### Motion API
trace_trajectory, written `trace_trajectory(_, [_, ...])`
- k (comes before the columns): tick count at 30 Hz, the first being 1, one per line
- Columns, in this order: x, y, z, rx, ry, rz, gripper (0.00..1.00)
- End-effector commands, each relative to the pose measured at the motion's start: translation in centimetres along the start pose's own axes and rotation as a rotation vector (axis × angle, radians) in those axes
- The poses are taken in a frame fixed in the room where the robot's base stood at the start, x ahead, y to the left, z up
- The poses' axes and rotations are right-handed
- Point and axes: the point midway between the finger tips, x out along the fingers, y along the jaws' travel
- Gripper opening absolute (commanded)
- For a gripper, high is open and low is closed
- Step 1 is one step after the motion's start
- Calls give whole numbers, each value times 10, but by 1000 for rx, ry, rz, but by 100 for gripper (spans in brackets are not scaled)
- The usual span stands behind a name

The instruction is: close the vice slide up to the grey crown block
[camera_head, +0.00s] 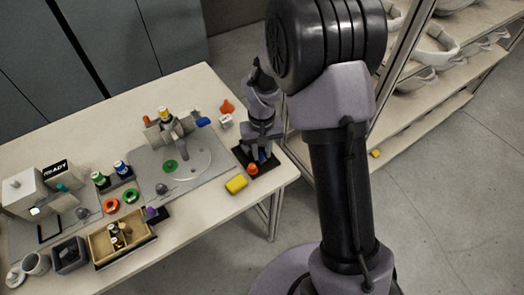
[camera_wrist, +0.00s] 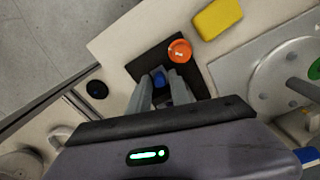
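My gripper (camera_wrist: 162,80) hangs over a dark base at the table's right end, and it also shows in the head view (camera_head: 263,140). Its two fingers are apart, with a small blue thing (camera_wrist: 160,77) visible in the gap; I cannot tell whether they touch it. An orange round piece (camera_wrist: 180,51) sits beside the fingers. The grey fixture plate (camera_head: 205,172) with a pale disc lies left of my gripper. Upright grey blocks (camera_head: 154,133) and a grey cylinder stand at its back. I cannot clearly tell the vice slide from the crown block.
A yellow block (camera_head: 237,185) lies near the front table edge. Small bottles (camera_head: 122,169), green and orange rings, an open tan tray (camera_head: 100,246) and a white box marked READY (camera_head: 50,185) fill the left. Shelves with helmet shells (camera_head: 436,48) stand at right.

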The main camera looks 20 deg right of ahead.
Motion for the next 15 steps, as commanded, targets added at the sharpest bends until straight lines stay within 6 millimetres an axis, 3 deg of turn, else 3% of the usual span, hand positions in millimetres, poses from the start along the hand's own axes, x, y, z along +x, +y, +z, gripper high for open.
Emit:
trace_trajectory(4, [-1,0,0,0,-1,0,25])
trace_trajectory(7, [-13,0,0,0,1,0,25])
trace_trajectory(15, [-104,0,-1,1,3,0,25])
